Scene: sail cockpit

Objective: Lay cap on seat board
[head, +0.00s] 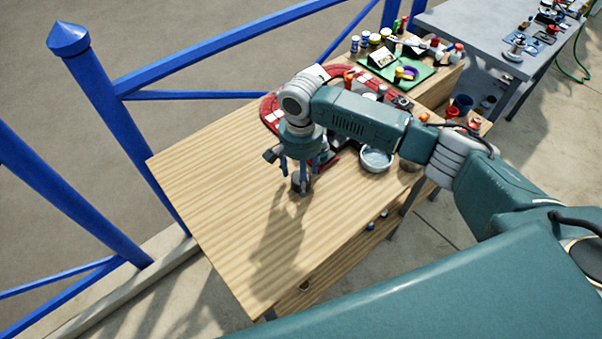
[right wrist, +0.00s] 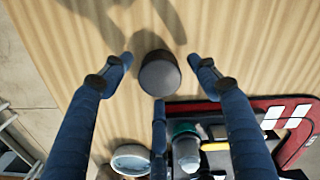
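A dark, round, short cylinder, which looks like the cap (head: 301,185), is at the wooden top (head: 215,170), near its middle. It also shows in the right wrist view as a dark grey disc (right wrist: 158,75). My right gripper (head: 302,172) points down over it. In the right wrist view its blue fingers (right wrist: 160,70) are spread around the cap, with gaps at the left and right; whether the lower finger touches it I cannot tell. I cannot tell for sure which surface is the seat board. My left gripper is not in view.
A red mat (head: 268,112) with tools lies behind my right arm. A pale round bowl (head: 376,158) stands to the right. A green tray (head: 412,72) and several jars are at the far end. Blue railings (head: 95,110) run along the left. The wooden top's left part is clear.

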